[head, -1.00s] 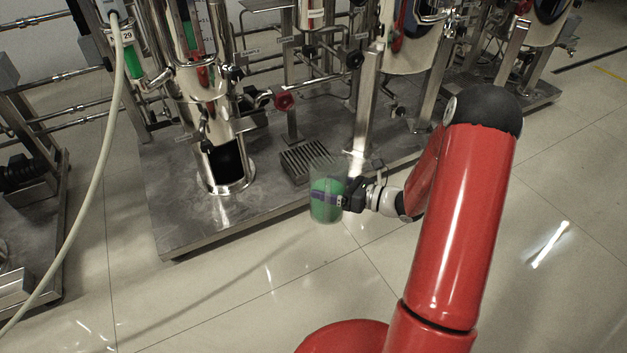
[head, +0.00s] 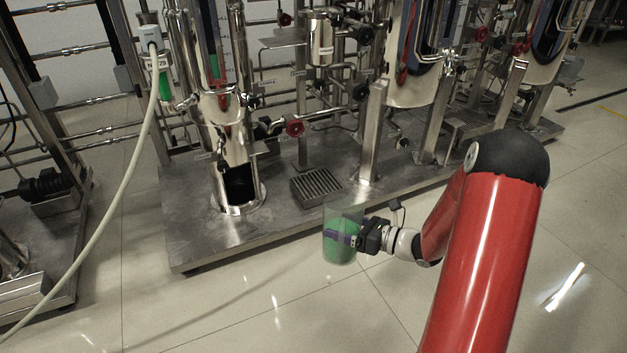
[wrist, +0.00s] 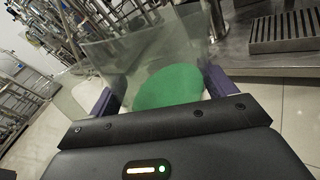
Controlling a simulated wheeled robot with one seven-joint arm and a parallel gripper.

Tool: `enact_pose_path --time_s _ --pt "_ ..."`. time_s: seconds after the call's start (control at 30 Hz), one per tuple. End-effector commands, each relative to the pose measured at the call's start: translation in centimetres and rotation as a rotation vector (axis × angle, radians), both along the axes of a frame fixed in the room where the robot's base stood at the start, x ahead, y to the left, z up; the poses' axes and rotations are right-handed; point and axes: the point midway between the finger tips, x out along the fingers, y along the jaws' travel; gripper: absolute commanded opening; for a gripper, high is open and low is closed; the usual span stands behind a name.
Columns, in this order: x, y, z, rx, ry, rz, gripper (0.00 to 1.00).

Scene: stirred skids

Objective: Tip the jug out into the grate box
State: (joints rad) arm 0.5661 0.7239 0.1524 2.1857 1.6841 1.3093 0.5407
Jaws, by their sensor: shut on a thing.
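The jug (head: 343,236) is a clear vessel with green liquid in its lower part. My gripper (head: 345,238) is shut on it and holds it upright or nearly so, in front of the skid's front edge. In the wrist view the clear jug (wrist: 150,60) stands between the purple fingers, with the green liquid surface (wrist: 172,88) inside. The grate box (head: 317,186) is a low metal box with a slatted top on the skid deck, behind and a little left of the jug. It also shows in the wrist view (wrist: 285,30) at the upper right.
The steel skid deck (head: 195,230) carries a polished column (head: 236,150), an upright post (head: 373,130) right of the grate box, and pipes with red valve knobs (head: 294,127). A pale hose (head: 138,130) hangs at left. The tiled floor in front is clear.

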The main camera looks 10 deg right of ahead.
Motion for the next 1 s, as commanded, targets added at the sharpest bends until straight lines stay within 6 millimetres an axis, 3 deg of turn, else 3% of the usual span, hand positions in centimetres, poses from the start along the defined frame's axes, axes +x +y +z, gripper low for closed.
enact_pose_path --time_s 1.0 --pt "4.7 0.5 -1.1 0.004 0.009 0.002 0.35"
